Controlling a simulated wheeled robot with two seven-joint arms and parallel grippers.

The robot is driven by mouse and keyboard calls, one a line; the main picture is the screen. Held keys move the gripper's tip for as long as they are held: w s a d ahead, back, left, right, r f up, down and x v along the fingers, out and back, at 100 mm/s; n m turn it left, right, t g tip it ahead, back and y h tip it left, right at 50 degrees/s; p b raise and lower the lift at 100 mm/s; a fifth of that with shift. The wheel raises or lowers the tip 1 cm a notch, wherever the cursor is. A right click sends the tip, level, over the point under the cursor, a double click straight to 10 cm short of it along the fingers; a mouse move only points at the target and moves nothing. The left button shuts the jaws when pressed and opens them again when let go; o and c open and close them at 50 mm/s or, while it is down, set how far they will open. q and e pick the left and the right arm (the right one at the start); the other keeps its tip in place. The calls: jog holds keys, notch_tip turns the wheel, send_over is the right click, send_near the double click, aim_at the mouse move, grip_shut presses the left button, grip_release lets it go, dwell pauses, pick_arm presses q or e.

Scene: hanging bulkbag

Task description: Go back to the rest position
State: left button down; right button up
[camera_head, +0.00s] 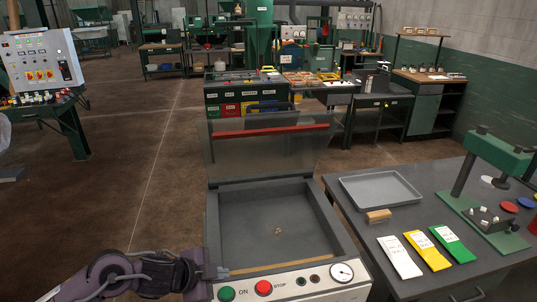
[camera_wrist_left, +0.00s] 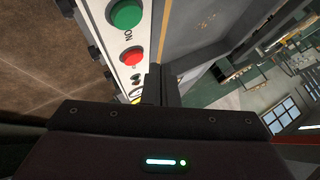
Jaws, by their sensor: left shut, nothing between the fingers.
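My left gripper (camera_head: 208,273) is at the front left corner of the grey box machine (camera_head: 350,258), beside its button panel, with the arm coming in from the lower left. In the left wrist view the gripper's dark fingers (camera_wrist_left: 161,84) are together with nothing between them. The green ON button (camera_head: 227,293) and red STOP button (camera_head: 263,287) are to the right of the gripper. They also show in the wrist view, the green button (camera_wrist_left: 126,14) above the red one (camera_wrist_left: 132,56). My right gripper is not in view.
The machine's clear lid (camera_head: 265,157) stands open with a red bar. The right-hand table holds a grey tray (camera_head: 380,189), a wooden-handled brush or block (camera_head: 378,216), white (camera_head: 400,257), yellow (camera_head: 427,250) and green (camera_head: 453,244) packets and a green press (camera_head: 497,152). The floor at left is clear.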

pick_arm(q)
jog(key=s+d+r+n+t+y, duration=0.1)
jog(key=s+d+n+t+y, duration=0.1)
jog(key=s+d+n, duration=0.35)
jog(key=s+a+f+n+g+y, duration=0.2)
jog(key=s+a+n+g, duration=0.15)
jog(key=s, duration=0.35)
jog(key=s+a+f+n+g+y, duration=0.1)
jog(key=s+a+f+n+g, duration=0.1)
jog(key=s+a+n, duration=0.35)
jog(key=s+f+g+b, duration=0.1)
jog(key=s+f+b, duration=0.1)
jog(key=f, duration=1.5)
jog(key=s+f+g+b, duration=0.1)
jog(key=s+f, duration=0.1)
jog(key=f, duration=1.6)
jog(key=s+a+f+b, duration=0.1)
jog(key=s+a+f, duration=0.1)
jog(key=s+f, duration=0.7)
jog(key=s+a+f+b, duration=0.1)
jog(key=s+f, duration=0.8)
jog(key=s, duration=0.1)
jog(key=shift+a+f+g+y+b, duration=0.25)
jog(key=shift+a+g+y+b, duration=0.05)
jog(key=shift+a+g, duration=0.1)
